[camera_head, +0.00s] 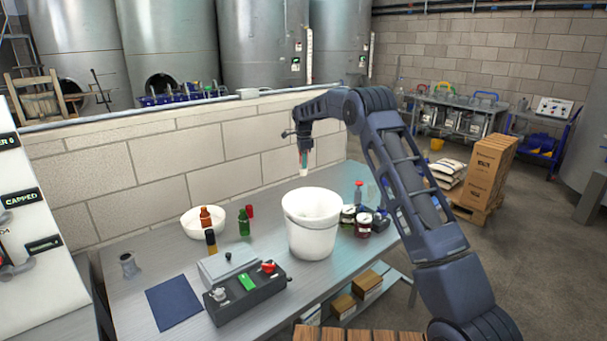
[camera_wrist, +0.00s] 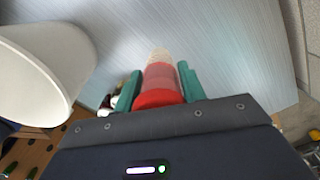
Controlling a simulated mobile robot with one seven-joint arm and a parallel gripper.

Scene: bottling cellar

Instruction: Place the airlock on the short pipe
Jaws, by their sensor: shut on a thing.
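My gripper (camera_head: 303,154) is raised above the table, just behind the white bucket in the head view. In the wrist view its green fingers (camera_wrist: 160,88) are shut on a red-topped piece with a paler, narrower end, which I take to be the airlock (camera_wrist: 158,92). Only a small part of the airlock (camera_head: 304,170) shows below the fingers in the head view. It points down and is clear of the table. A small grey pipe-like piece (camera_head: 128,266), probably the short pipe, stands at the table's left end, well away from my gripper.
The white bucket (camera_head: 311,226) stands between my gripper and the table's front. A white bowl (camera_head: 190,229), bottles (camera_head: 244,222), a control box (camera_head: 247,293) and a blue mat (camera_head: 173,302) lie left of it. Jars (camera_head: 363,222) stand right. A block wall (camera_head: 170,170) runs behind.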

